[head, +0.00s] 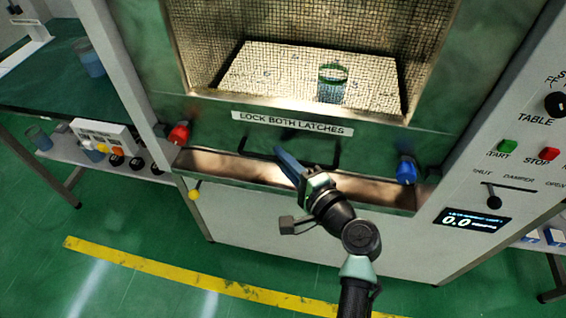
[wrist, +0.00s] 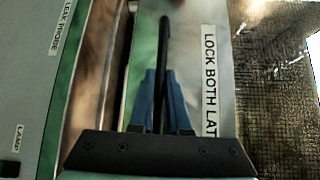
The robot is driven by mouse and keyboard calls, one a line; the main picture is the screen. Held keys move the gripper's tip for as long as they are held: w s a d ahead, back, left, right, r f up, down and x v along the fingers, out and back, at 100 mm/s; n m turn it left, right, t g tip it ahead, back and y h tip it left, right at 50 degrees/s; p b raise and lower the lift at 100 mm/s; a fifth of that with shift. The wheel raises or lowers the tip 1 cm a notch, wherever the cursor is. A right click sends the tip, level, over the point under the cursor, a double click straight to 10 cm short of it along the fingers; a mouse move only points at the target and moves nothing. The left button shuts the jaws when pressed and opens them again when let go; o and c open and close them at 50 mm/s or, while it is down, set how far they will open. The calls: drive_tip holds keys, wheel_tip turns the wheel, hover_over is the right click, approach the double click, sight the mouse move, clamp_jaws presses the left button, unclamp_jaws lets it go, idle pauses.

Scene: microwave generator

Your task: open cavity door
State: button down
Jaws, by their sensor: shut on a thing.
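The cavity door (head: 400,120) is a green frame with a mesh window (head: 300,60) and a "LOCK BOTH LATCHES" label (head: 292,123). A black bar handle (head: 258,154) runs along its lower edge; it also shows in the wrist view (wrist: 164,35). My gripper (head: 282,155) is shut on the handle, with its blue fingers (wrist: 160,80) on either side of the bar. A red latch knob (head: 179,134) is at the door's lower left and a blue one (head: 406,171) at its lower right.
Through the mesh I see a white plate (head: 270,70) bearing a green-topped beaker (head: 332,85). A control panel (head: 500,180) is at right, its display reading 0.0. A bench (head: 50,75) stands at left. Green floor with a yellow stripe (head: 190,280) lies in front.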

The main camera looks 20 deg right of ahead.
wheel_tip(320, 180, up, 37)
drive_tip(key=p, duration=2.7)
drive_tip(key=shift+f, duration=0.15)
drive_tip(key=c, duration=0.9)
unclamp_jaws()
drive_tip(key=b+v, duration=0.4)
drive_tip(key=v, duration=0.9)
drive_tip(key=shift+a+f, duration=0.1)
